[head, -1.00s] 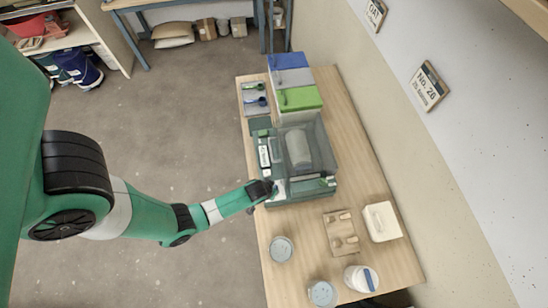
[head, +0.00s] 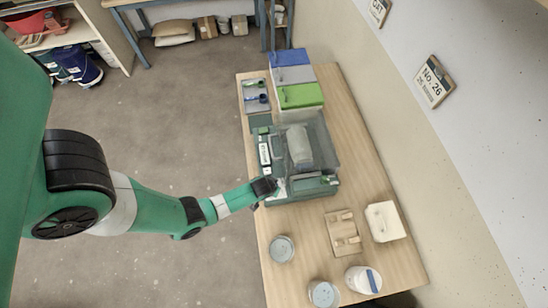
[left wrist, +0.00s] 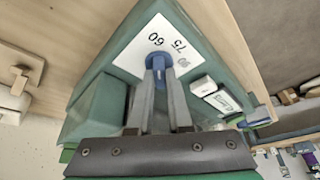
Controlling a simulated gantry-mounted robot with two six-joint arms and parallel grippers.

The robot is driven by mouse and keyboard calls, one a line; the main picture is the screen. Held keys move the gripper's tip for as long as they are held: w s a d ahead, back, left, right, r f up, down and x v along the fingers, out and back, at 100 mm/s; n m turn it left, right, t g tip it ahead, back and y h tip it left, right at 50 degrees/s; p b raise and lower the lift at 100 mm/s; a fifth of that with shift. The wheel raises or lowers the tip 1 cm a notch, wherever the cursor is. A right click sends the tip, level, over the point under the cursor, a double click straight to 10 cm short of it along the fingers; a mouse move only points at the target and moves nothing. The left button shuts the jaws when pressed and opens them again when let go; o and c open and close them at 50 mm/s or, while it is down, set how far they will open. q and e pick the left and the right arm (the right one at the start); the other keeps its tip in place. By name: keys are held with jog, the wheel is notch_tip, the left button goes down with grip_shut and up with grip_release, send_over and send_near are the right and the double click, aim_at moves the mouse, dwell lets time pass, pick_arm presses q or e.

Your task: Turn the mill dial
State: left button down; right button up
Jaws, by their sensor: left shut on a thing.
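The green mill (head: 270,196) stands on the wooden table, with a clear grey cover and a pale drum inside. In the left wrist view, the blue dial (left wrist: 158,58) sits on a white plate (left wrist: 135,59) marked 60 and 75. My left gripper (left wrist: 160,74) is shut on the dial, with one grey finger on each side of it. In the head view, my left gripper (head: 277,187) is at the mill's near left corner, and the dial is too small to make out there. My right gripper is not in view.
Blue, grey and green bins (head: 301,96) stand behind the mill, beside a tray (head: 248,84) of scoops. In front are a wooden board (head: 336,243), a white box (head: 384,222), a white tub (head: 362,280) and two grey-topped containers (head: 281,249). The wall rises at the right.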

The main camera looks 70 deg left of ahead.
pick_arm(q)
jog(key=shift+m, duration=0.3)
jog(key=shift+r+m+t, duration=0.1)
jog(key=shift+m+t, duration=0.2)
jog(key=shift+m, duration=0.2)
jog(key=shift+a+m+h+p, duration=0.1)
jog(key=shift+m+h+p, duration=0.4)
jog(key=shift+m, duration=0.7)
jog(key=shift+m+t+h+b, duration=0.35)
jog(key=shift+m+h, duration=0.25)
jog(key=shift+m, duration=0.6)
jog(key=shift+a+m+h+b, duration=0.1)
jog(key=shift+m+h+b, duration=0.45)
jog(key=shift+m, duration=1.15)
jog(key=c, duration=0.8)
grip_release()
jog(key=shift+c, duration=0.2)
